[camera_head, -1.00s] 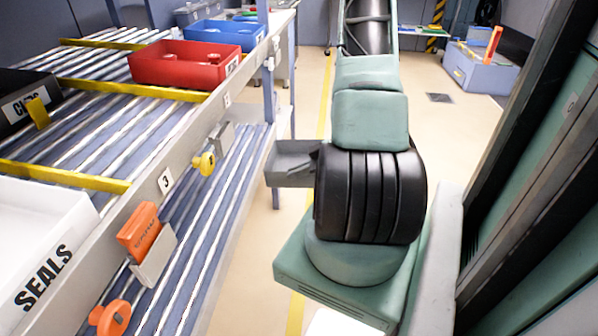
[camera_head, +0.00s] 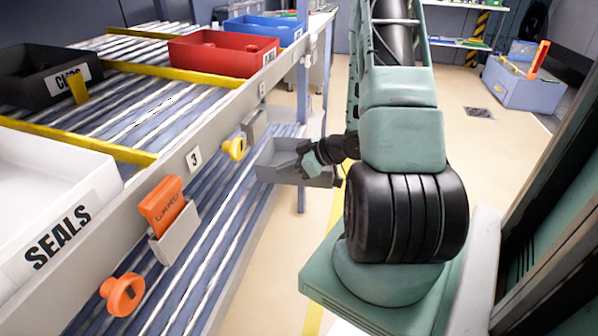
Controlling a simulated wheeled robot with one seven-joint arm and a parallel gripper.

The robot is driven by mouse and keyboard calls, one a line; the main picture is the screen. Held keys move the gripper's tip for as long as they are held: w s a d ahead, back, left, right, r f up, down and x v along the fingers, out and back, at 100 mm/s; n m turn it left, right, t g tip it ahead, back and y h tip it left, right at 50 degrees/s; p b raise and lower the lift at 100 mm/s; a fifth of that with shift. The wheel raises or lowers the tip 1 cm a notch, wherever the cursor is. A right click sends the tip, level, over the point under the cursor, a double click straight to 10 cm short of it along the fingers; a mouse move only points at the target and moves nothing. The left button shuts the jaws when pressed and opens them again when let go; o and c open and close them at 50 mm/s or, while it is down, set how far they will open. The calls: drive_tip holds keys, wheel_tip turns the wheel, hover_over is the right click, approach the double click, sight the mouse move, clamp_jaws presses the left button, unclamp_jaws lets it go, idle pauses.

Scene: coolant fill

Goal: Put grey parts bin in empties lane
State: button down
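The grey parts bin (camera_head: 275,165) is in the middle of the camera_head view, upright or nearly so, beside the outer edge of the rack's lower roller level (camera_head: 215,235). My gripper (camera_head: 312,163) is at the bin's right part and appears shut on its wall. The bin seems held in the air, its left end over or close to the lower rollers; I cannot tell whether it touches them. The bin looks empty where its inside shows. No label naming the empties lane is readable; the lower level carries no bins in view.
The upper level holds a white SEALS bin (camera_head: 40,185), a black bin (camera_head: 35,85), a red bin (camera_head: 222,52) and a blue bin (camera_head: 262,30). A yellow knob (camera_head: 234,148), an orange card in a holder (camera_head: 165,205) and an orange knob (camera_head: 122,295) protrude from the rack's side.

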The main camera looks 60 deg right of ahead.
drive_tip(key=w+a+f+b, duration=0.1)
drive_tip(key=w+a+b, duration=0.1)
drive_tip(key=w, duration=0.4)
drive_tip(key=w+a+f+b, duration=0.1)
drive_tip(key=w+a+b, duration=0.1)
drive_tip(key=w, duration=0.4)
drive_tip(key=w+a+f+b, duration=0.1)
drive_tip(key=w+a+b, duration=0.2)
drive_tip(key=w, duration=0.4)
drive_tip(key=shift+f, duration=0.2)
drive_tip(key=shift+s+d+f+b, duration=0.1)
drive_tip(key=shift+s+f+b, duration=0.05)
drive_tip(key=shift+f+b, duration=0.65)
drive_tip(key=shift+f, duration=0.1)
drive_tip(key=c, duration=1.6)
unclamp_jaws()
drive_tip(key=shift+o, duration=0.2)
wheel_tip(320, 180, up, 7)
drive_tip(key=p, duration=0.7)
drive_tip(key=shift+p, duration=0.3)
